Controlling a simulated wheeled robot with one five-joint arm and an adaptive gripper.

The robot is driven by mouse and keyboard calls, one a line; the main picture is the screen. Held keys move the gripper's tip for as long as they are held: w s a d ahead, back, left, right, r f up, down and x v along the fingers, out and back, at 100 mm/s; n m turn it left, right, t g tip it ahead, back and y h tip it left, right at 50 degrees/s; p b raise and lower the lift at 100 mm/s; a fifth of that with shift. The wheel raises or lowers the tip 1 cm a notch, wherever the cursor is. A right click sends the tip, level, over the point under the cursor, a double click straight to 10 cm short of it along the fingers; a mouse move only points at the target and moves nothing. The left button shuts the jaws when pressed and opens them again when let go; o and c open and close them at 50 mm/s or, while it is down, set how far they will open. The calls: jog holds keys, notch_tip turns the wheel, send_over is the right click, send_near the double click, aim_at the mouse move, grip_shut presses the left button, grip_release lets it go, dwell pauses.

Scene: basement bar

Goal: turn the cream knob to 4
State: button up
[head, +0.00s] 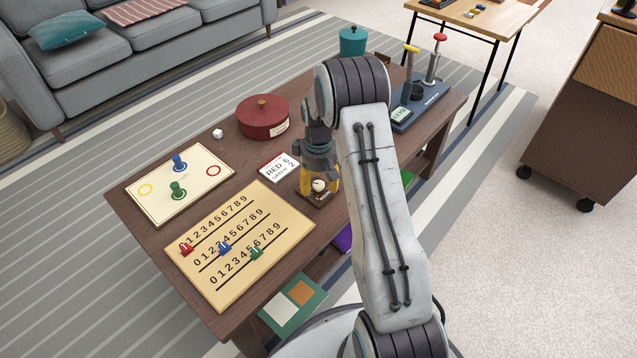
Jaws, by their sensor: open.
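The cream knob (319,186) sits on a small dark brown base (317,201) on the wooden table, right of the number board. My gripper (318,182) points down over it from above, open, with its fingers around or just beside the knob. I cannot tell whether they touch it. My gripper and arm hide part of the knob and its base. No number or pointer on the knob is legible here.
A white card (279,167) reading "RED 6, GREEN 2" lies left of my gripper.

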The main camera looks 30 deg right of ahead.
jog(key=shift+c, duration=0.4)
grip_shut()
dwell(0.4)
jog(key=m+p, duration=0.1)
jog(key=m, duration=0.4)
jog(key=shift+p, duration=0.4)
jog(key=m+p, duration=0.1)
jog(key=m, duration=0.3)
jog(key=shift+m, duration=0.3)
